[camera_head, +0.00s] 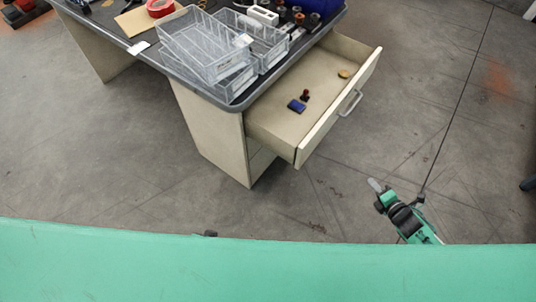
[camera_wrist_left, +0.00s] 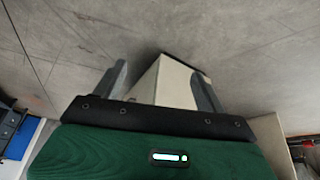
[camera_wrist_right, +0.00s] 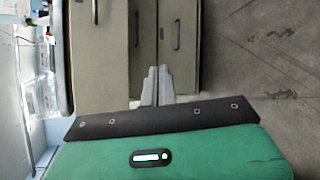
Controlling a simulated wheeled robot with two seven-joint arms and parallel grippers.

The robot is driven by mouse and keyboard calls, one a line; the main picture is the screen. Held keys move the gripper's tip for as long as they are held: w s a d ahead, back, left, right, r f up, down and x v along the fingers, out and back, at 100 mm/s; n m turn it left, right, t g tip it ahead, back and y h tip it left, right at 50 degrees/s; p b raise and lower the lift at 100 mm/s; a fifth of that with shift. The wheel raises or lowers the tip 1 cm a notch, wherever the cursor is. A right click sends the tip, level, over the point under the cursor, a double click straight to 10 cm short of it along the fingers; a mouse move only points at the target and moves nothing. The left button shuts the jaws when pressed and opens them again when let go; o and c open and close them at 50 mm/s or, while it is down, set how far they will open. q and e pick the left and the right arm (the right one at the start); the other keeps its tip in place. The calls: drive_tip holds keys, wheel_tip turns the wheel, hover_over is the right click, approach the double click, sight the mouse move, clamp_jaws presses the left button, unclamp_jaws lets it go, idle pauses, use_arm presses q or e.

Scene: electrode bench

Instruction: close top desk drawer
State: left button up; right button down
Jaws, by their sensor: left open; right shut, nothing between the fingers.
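The top desk drawer (camera_head: 318,88) is pulled out from the right end of the desk in the head view. Its front panel and pale handle (camera_head: 350,103) face right. My right gripper (camera_head: 375,184) is to the lower right of the drawer front in that view, apart from it. In the right wrist view its fingers (camera_wrist_right: 157,86) are shut and empty, with beige drawer fronts with handles beyond them. My left gripper (camera_wrist_left: 162,88) is open in the left wrist view. A beige furniture part (camera_wrist_left: 172,82) shows beyond and between its fingers; contact cannot be told.
A blue block (camera_head: 297,106), a small dark red item (camera_head: 305,95) and a yellowish disc (camera_head: 343,75) lie in the drawer. Clear plastic bins (camera_head: 203,45) and a red tape roll (camera_head: 160,7) are on the desktop.

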drive_tip(key=w+a+r+n+y+b, duration=0.2)
drive_tip(key=a+r+n+y+b, duration=0.45)
drive_tip(key=n, duration=0.45)
drive_tip(key=n+g+y+b, duration=0.3)
drive_tip(key=n+b, duration=0.1)
drive_tip(key=n, duration=0.5)
approach(307, 144)
use_arm(q)
wheel_tip(307, 144, up, 14)
drive_tip(key=t, duration=0.1)
drive_tip(key=shift+w+d+f+t+h+p, duration=0.2)
drive_tip(key=shift+w+d+t+h+p, duration=0.1)
drive_tip(key=shift+t+h+p, duration=0.1)
use_arm(e)
drive_tip(key=x, duration=0.7)
drive_tip(key=shift+w+d+f, duration=0.1)
drive_tip(key=shift+d+f, duration=0.05)
drive_tip(key=shift+f, duration=0.2)
use_arm(q)
drive_tip(key=w+d+t+h+b, duration=0.3)
drive_tip(key=d+t, duration=0.4)
drive_tip(key=d, duration=0.3)
drive_tip(key=shift+r+h+b, duration=0.2)
drive_tip(key=shift+h+b, duration=0.5)
drive_tip(key=shift+b, duration=0.5)
use_arm(e)
drive_tip(key=x, duration=2.4)
drive_tip(key=shift+w+r, duration=0.2)
drive_tip(key=shift+r, duration=0.35)
